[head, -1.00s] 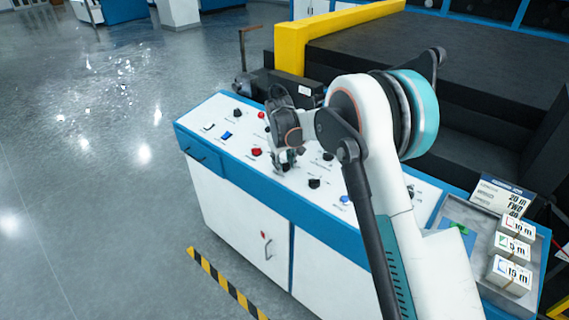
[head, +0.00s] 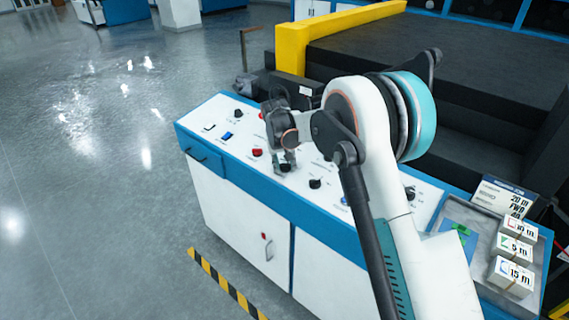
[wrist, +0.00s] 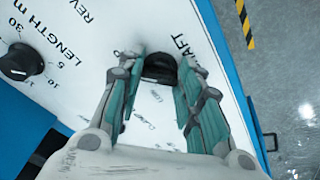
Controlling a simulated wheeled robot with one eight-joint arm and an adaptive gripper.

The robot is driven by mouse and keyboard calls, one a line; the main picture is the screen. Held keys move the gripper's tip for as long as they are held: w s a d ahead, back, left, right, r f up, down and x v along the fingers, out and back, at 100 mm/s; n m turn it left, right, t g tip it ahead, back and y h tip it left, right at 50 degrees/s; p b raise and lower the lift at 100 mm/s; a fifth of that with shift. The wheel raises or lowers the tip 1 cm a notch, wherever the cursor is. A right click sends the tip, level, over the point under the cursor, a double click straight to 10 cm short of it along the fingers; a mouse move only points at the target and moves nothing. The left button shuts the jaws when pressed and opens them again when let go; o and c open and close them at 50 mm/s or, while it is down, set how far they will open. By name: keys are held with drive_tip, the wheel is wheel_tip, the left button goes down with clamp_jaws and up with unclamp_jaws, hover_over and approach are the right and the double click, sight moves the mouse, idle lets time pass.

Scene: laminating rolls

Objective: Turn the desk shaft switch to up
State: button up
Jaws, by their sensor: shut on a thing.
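The desk shaft switch (wrist: 160,68) is a black rotary knob on the white panel, beside printed letters ending in "AFT" in the wrist view. My gripper (wrist: 161,60) has its two teal-padded fingers on either side of this knob, shut on it. The small words around the knob are partly hidden and too blurred to tell which position it points to. In the head view my gripper (head: 284,164) points down onto the middle of the control desk (head: 243,185), and its fingers mostly hide the knob.
Another black knob (wrist: 24,62), marked LENGTH m, lies left in the wrist view. Red (head: 257,153), blue (head: 227,135) and black (head: 315,183) controls surround my gripper in the head view. A grey tray (head: 460,215) with white boxes (head: 515,250) sits at the right.

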drive_tip(key=o, duration=1.1)
drive_tip(key=shift+c, duration=0.2)
drive_tip(key=v, duration=1.2)
drive_tip(key=shift+r, duration=0.1)
